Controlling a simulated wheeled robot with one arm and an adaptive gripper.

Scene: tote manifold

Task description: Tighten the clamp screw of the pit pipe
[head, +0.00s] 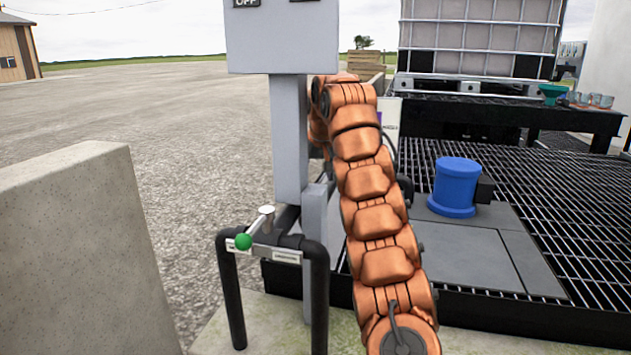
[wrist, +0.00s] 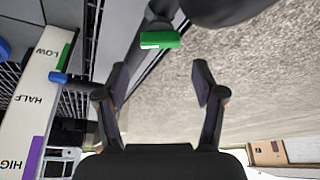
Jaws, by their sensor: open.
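In the head view, a bent black pipe (head: 318,300) stands at the foot of a grey post. A metal bracket on it carries a green ball knob (head: 243,241) and a short metal cylinder (head: 267,214). Small labels there are too small to read. I cannot tell which part is the clamp screw of the pit pipe. In the wrist view, my gripper (wrist: 162,78) is open and empty. A green cylindrical piece (wrist: 160,40) on a dark fitting lies beyond the fingertips, apart from them. My gripper is hidden in the head view.
A grey control box (head: 282,35) tops the post. A concrete wall (head: 85,250) stands at left. A blue drum-shaped part (head: 456,187) and black grating are at right. The wrist view shows a LOW-HALF-HIGH strip (wrist: 35,105) and a blue-ended dark stub (wrist: 58,77) left of my gripper.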

